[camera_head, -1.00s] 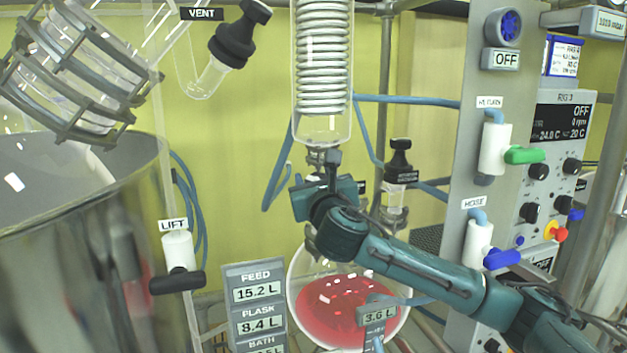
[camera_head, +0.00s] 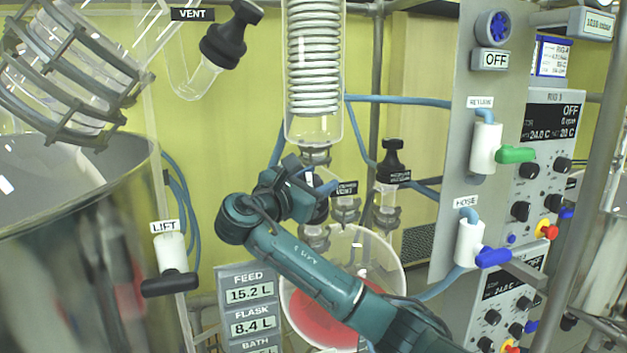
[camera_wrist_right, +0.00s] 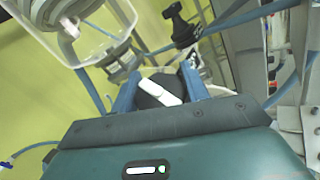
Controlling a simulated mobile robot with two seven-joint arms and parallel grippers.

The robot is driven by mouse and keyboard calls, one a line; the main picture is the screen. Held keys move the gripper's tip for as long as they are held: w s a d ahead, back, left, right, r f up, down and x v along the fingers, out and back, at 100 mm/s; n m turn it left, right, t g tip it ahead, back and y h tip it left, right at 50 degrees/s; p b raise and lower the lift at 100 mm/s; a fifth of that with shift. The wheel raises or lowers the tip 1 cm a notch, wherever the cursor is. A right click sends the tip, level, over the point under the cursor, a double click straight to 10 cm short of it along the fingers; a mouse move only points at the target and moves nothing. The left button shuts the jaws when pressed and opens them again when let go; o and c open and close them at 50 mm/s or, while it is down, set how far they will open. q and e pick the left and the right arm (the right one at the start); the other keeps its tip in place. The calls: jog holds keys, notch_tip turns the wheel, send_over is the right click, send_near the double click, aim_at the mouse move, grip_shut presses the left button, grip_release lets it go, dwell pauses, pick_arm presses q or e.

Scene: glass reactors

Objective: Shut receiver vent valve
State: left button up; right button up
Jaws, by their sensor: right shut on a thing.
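The label that appears to read receiver vent (camera_head: 346,188) hangs below the coil condenser, beside glass fittings above the receiver flask (camera_head: 385,262) with red liquid. My right gripper (camera_head: 322,188) is at this label, reaching in from the lower right. In the right wrist view, its blue fingers (camera_wrist_right: 160,88) are shut on a dark round knob with a white bar across it (camera_wrist_right: 158,92), the valve's handle. The bar lies slanted between the fingers. The valve body is mostly hidden behind my gripper. My left gripper is not in view.
A black-capped glass fitting (camera_head: 392,165) stands just right of the valve. The condenser (camera_head: 314,70) hangs above. Blue hoses (camera_head: 400,99) run behind. A control panel with a green handle (camera_head: 515,154) and blue handle (camera_head: 492,257) stands at right. A steel vessel (camera_head: 80,260) fills the left.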

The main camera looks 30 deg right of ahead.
jog(key=m+g, duration=0.4)
jog(key=m+g+y, duration=0.1)
jog(key=m+g, duration=0.1)
jog(key=g, duration=0.1)
jog(key=shift+s+f+m, duration=0.15)
jog(key=shift+s+m, duration=0.15)
jog(key=shift+m, duration=0.1)
jog(key=m+g+y, duration=0.2)
jog(key=m+g, duration=0.1)
jog(key=m+g+y, duration=0.1)
jog(key=m+g, duration=0.1)
jog(key=shift+s+a+f+y, duration=0.1)
jog(key=shift+s+f+y, duration=0.1)
jog(key=shift+s+y, duration=0.15)
jog(key=shift+f+m+y, duration=0.1)
jog(key=shift+m+y, duration=0.25)
jog(key=shift+m, duration=0.15)
jog(key=o, duration=1)
jog(key=shift+s, duration=0.1)
